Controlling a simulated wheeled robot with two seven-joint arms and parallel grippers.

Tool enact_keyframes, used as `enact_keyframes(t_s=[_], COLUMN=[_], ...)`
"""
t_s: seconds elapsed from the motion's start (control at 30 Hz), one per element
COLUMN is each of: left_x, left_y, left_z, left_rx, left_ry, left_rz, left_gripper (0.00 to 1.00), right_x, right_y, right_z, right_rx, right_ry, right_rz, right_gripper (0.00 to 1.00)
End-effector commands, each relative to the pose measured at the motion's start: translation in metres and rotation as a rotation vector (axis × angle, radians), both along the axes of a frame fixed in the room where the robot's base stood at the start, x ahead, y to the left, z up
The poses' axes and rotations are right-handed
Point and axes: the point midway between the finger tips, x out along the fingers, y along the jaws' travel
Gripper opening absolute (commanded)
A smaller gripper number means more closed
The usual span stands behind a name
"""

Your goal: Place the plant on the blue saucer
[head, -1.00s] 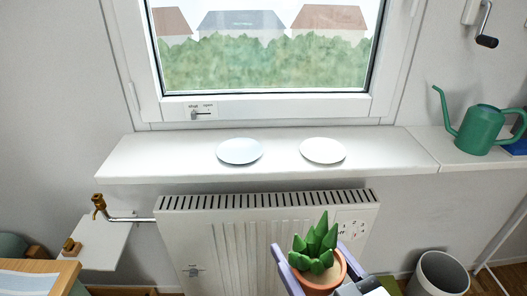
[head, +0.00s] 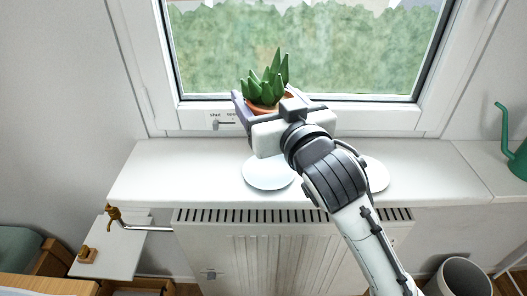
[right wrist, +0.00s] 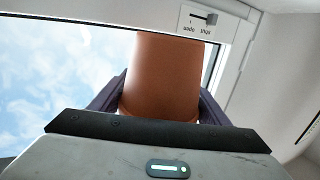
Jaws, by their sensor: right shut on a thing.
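The plant (head: 266,84), a green succulent in a terracotta pot, is upright in my right gripper (head: 270,106). The gripper is shut on the pot, one purple finger on each side; in the right wrist view the pot (right wrist: 163,75) fills the space between the fingers. The plant is in the air in front of the window's lower frame, above the sill. The faintly bluish left saucer (head: 268,174) lies empty on the sill, lower in the picture than the pot. The whiter right saucer (head: 378,176) is partly hidden by my right arm. My left gripper is not in view.
The white sill (head: 165,165) is bare on the left. The window frame (head: 160,115) with its handle (head: 222,124) rises close behind the plant. A radiator (head: 230,245) is under the sill.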

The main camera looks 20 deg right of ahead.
Motion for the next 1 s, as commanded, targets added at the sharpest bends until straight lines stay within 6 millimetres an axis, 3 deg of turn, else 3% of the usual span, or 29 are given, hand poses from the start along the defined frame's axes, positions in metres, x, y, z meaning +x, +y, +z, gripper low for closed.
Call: enact_keyframes(t_s=[0.07,0.3,0.57,0.8,1.0], left_x=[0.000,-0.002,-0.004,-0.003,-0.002], left_y=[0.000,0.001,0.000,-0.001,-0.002], left_z=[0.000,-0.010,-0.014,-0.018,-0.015], left_rx=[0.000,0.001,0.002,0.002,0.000], left_ry=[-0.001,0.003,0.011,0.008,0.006], left_rz=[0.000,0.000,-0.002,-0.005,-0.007], left_gripper=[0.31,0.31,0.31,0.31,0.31], right_x=[0.002,0.003,0.003,0.002,0.002], right_y=[0.002,0.002,0.002,0.002,0.002], right_z=[0.003,-0.039,-0.060,-0.090,-0.091], right_rx=[-0.001,-0.001,0.000,0.000,0.001], right_ry=[-0.003,0.001,-0.003,-0.002,-0.006], right_rz=[0.004,0.006,0.005,0.006,0.006], right_gripper=[0.30,0.30,0.30,0.30,0.30])
